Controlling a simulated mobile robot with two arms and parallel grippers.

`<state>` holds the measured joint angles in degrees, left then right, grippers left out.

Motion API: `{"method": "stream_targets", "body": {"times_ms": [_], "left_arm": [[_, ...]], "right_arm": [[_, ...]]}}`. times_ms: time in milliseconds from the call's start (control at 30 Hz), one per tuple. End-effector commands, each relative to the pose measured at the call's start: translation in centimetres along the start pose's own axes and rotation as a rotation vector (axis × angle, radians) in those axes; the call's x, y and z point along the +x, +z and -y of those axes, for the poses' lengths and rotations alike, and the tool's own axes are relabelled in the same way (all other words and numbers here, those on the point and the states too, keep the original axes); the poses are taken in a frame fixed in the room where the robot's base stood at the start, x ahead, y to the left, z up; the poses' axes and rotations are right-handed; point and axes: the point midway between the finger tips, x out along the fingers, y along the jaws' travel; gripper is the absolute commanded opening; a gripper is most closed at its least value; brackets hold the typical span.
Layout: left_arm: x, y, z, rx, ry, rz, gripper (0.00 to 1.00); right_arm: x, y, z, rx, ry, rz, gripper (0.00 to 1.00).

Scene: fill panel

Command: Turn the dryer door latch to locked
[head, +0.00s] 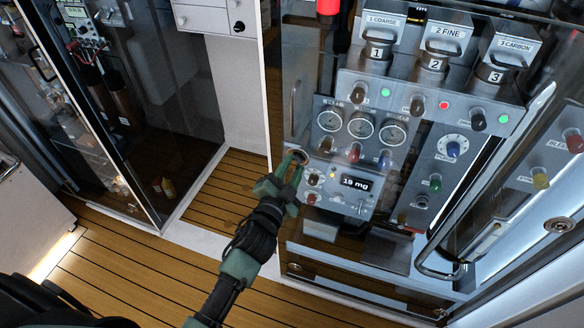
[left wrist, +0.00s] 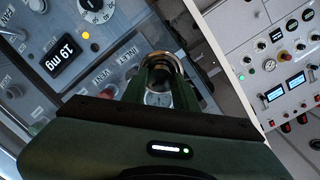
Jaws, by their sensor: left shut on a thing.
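The dryer door latch (head: 301,157) is a small round metal piece with a brass-coloured rim at the left side of the instrument panel, by the glass door's edge. My left gripper (head: 289,168) reaches up to it from below, its green fingers shut on it. In the left wrist view the latch's round rim (left wrist: 161,60) shows between the tips of my left gripper (left wrist: 160,72). The fingers hide most of the latch, so I cannot tell which way it is turned. My right gripper is in neither view.
A display reading 19 mg (head: 356,183) and small knobs sit just right of the gripper, with three gauges (head: 361,126) above. A curved metal handle (head: 440,262) stands farther right. A glass-fronted cabinet (head: 150,110) is at left; the wooden floor (head: 140,262) between is clear.

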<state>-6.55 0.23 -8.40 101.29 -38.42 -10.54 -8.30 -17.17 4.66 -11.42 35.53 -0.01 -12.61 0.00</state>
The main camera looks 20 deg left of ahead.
Motion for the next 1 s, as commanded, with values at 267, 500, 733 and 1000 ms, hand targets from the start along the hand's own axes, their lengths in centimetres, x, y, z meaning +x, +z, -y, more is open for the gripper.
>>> {"method": "stream_targets", "body": {"times_ms": [267, 500, 733, 1000], "left_arm": [[0.0, 0.0, 0.0, 0.002, -0.001, -0.001, 0.51], [0.0, 0.0, 0.0, 0.001, 0.0, -0.001, 0.51], [-2.6, 0.2, -0.2, 0.001, 0.001, 0.0, 0.51], [-6.8, 0.1, -0.2, 0.0, 0.001, 0.0, 0.51]], "right_arm": [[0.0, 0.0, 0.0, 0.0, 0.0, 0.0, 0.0], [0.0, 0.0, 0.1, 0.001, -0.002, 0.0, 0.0], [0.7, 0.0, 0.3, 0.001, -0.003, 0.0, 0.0], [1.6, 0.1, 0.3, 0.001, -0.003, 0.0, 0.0]]}}
